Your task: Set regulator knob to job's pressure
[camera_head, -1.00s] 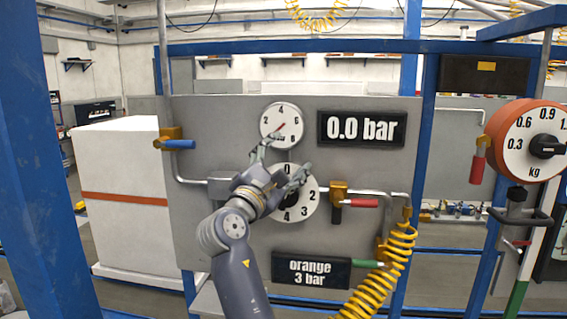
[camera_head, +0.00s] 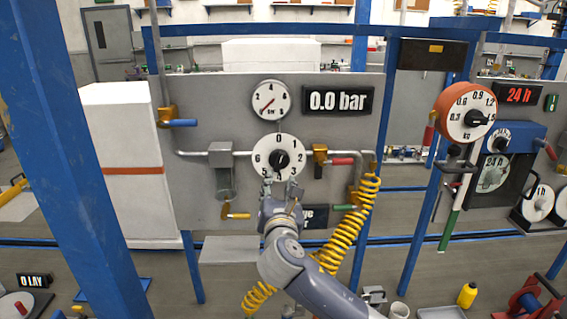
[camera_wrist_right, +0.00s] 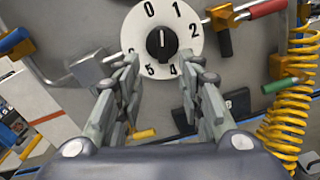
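The regulator knob (camera_head: 279,159) is black, at the centre of a white dial (camera_head: 260,146) numbered from 0 at the top. It also shows in the right wrist view (camera_wrist_right: 161,43), with a pale line on it pointing up; the exact number is hard to tell. The display (camera_head: 338,101) reads 0.0 bar. The round gauge (camera_head: 270,99) above has a red needle pointing lower left. The job sign (camera_head: 316,215) is mostly hidden behind my right gripper (camera_head: 282,187). That gripper is open and empty, just below the knob, fingers either side of it in the wrist view (camera_wrist_right: 160,77). My left gripper is out of view.
A valve with a red handle (camera_head: 342,161) is right of the dial, and a yellow coiled hose (camera_head: 345,228) hangs below it. A grey block (camera_head: 221,158) on the pipe and a yellow handle (camera_head: 238,216) lie left. Blue posts (camera_head: 372,120) frame the panel.

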